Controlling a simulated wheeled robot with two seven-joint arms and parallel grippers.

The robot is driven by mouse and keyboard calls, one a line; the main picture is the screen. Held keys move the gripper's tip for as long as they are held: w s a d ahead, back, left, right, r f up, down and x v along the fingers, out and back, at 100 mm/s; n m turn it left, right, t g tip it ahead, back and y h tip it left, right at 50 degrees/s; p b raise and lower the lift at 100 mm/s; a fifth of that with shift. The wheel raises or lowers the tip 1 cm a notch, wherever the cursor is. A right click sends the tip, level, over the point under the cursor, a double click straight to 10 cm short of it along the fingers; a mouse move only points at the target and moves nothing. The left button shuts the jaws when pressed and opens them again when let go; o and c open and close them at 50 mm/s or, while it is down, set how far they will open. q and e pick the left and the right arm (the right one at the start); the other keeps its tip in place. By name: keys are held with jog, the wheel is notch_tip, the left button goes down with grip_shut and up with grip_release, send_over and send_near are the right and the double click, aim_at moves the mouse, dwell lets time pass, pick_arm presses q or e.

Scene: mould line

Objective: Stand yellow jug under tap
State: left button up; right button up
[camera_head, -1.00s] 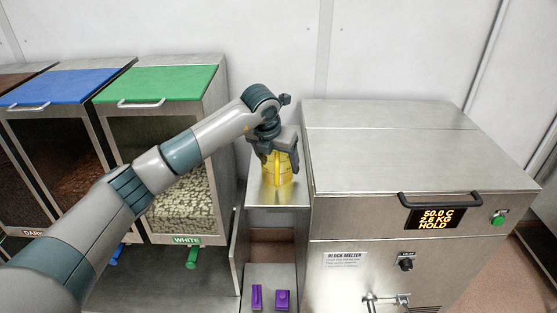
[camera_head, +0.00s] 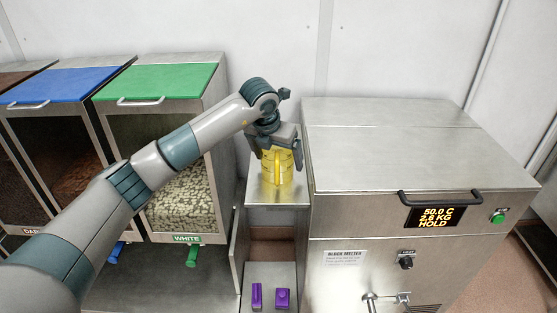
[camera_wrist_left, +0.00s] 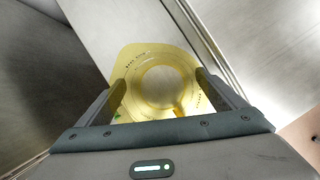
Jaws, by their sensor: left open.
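The yellow jug (camera_head: 278,168) stands upright on a narrow steel shelf (camera_head: 262,193) between the white-chocolate bin and the block melter. My left gripper (camera_head: 276,150) is above the jug with its fingers apart. In the left wrist view the jug (camera_wrist_left: 163,84) shows from above, its round opening between the open fingers (camera_wrist_left: 172,92). I cannot tell whether the fingers touch it. The tap (camera_head: 385,298) is low on the melter's front, partly cut off by the picture's lower edge. My right gripper is not in view.
The block melter (camera_head: 410,145) stands close on the right. Bins with a green lid (camera_head: 160,82) and a blue lid (camera_head: 62,86) stand on the left. Two purple items (camera_head: 282,297) lie on a lower shelf below the jug.

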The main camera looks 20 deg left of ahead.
aim_at(277, 163)
pick_arm(q)
jog(key=b+v, duration=0.1)
jog(key=v, duration=0.9)
jog(key=shift+s+r, duration=0.2)
jog(key=shift+r, duration=0.2)
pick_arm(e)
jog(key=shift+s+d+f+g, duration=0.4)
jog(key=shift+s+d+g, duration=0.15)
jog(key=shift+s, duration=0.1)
pick_arm(q)
jog(key=shift+c, duration=0.2)
